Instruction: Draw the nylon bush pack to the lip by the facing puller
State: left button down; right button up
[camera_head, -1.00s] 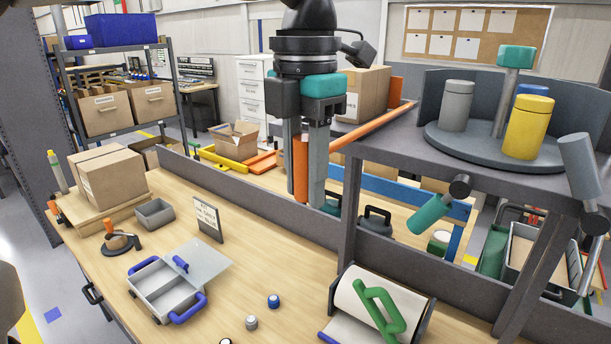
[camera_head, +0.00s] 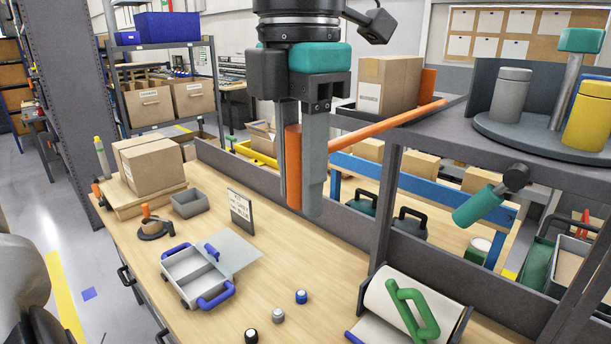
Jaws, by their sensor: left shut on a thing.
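My left gripper (camera_head: 300,200) hangs upright in the middle of the head view. It is shut on the upright orange grip of the facing puller (camera_head: 292,165). An upright orange plate (camera_head: 428,82) shows at the far right side of a brown carton with a white label (camera_head: 392,82), which looks like the nylon bush pack. The carton stands upright on the shelf by a dark lip (camera_head: 346,117). Its base is partly hidden. My right gripper is not in view.
The grey upper shelf (camera_head: 450,140) carries a turntable (camera_head: 540,140) with grey and yellow canisters. A grey post (camera_head: 385,205) supports it. The wooden bench (camera_head: 300,265) below holds a blue-handled tray (camera_head: 190,270), a sign (camera_head: 240,208) and a green-handled roll (camera_head: 400,300).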

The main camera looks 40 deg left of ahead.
pick_arm(q)
jog(key=c, duration=0.6)
grip_release()
notch_tip(320, 180, up, 15)
jog(key=shift+r+p, duration=0.15)
jog(key=shift+p, duration=0.4)
